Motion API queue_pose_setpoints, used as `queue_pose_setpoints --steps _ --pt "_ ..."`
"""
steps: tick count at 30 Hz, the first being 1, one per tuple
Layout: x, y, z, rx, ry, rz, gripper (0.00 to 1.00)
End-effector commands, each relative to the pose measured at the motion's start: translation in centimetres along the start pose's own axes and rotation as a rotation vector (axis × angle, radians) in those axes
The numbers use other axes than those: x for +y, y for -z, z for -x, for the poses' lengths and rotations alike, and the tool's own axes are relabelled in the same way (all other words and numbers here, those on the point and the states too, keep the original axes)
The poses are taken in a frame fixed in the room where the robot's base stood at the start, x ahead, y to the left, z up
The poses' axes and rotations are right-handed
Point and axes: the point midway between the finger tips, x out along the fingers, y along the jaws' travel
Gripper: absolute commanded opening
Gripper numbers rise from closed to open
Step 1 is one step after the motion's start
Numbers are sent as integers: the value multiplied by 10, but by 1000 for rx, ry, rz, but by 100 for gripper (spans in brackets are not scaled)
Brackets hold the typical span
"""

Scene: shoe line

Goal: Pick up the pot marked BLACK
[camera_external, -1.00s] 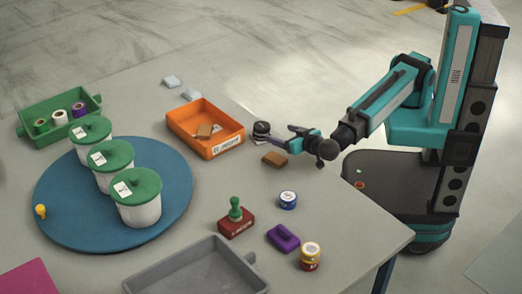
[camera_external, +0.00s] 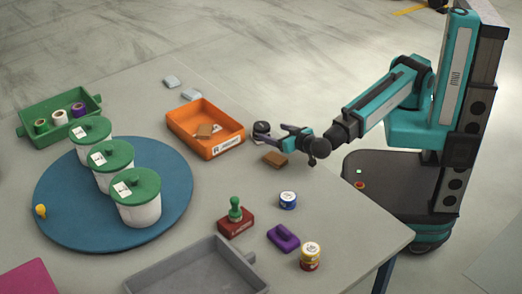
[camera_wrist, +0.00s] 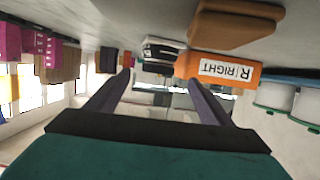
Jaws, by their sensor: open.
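A small dark pot with a pale band (camera_external: 261,128) stands on the table just right of the orange bin; it is the likely pot marked BLACK, but I cannot read its marking. In the wrist view, which appears upside down, the dark pot (camera_wrist: 160,50) is ahead, just beyond the fingertips and roughly between them. My gripper (camera_external: 284,138) is open and empty, just right of the pot, with its fingers pointing at it. Its two spread fingers also show in the wrist view (camera_wrist: 158,80). A blue-and-white pot (camera_external: 288,200) and a yellow-and-red stack (camera_external: 311,256) stand nearer the front.
A brown block (camera_external: 275,159) lies just below my gripper. Green-lidded tubs stand on a blue disc (camera_external: 65,225).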

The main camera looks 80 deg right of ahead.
Motion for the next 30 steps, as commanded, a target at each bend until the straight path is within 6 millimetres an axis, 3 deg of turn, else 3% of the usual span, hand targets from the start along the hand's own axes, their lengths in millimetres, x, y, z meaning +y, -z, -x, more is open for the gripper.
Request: queue_pose_setpoints --steps 9,23,30 --pt "0 0 -36 0 -1 0 75" --pt "1 0 -41 0 -1 0 75" --pt "3 -2 -58 1 -2 1 75"
